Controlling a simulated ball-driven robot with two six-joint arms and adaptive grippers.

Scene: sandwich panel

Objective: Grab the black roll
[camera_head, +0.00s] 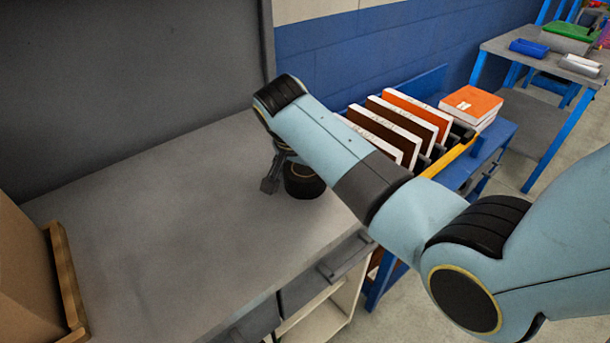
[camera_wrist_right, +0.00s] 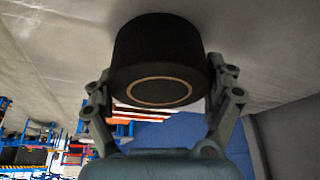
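The black roll (camera_head: 305,187) stands upright on the grey table, partly hidden under my right arm in the head view. In the right wrist view the roll (camera_wrist_right: 160,55) fills the upper middle, with a thin tan ring on its end face. My right gripper (camera_wrist_right: 160,72) has its fingers spread, one on each side of the roll, with the tips very close to its sides. In the head view one finger of the right gripper (camera_head: 270,184) shows just left of the roll; the other is hidden. My left gripper is not in view.
The grey table (camera_head: 180,215) is clear left of the roll. A cardboard box (camera_head: 30,270) stands at the left edge. A blue rack (camera_head: 500,140) with orange and brown books is beyond my right arm. A grey panel (camera_head: 130,80) rises behind the table.

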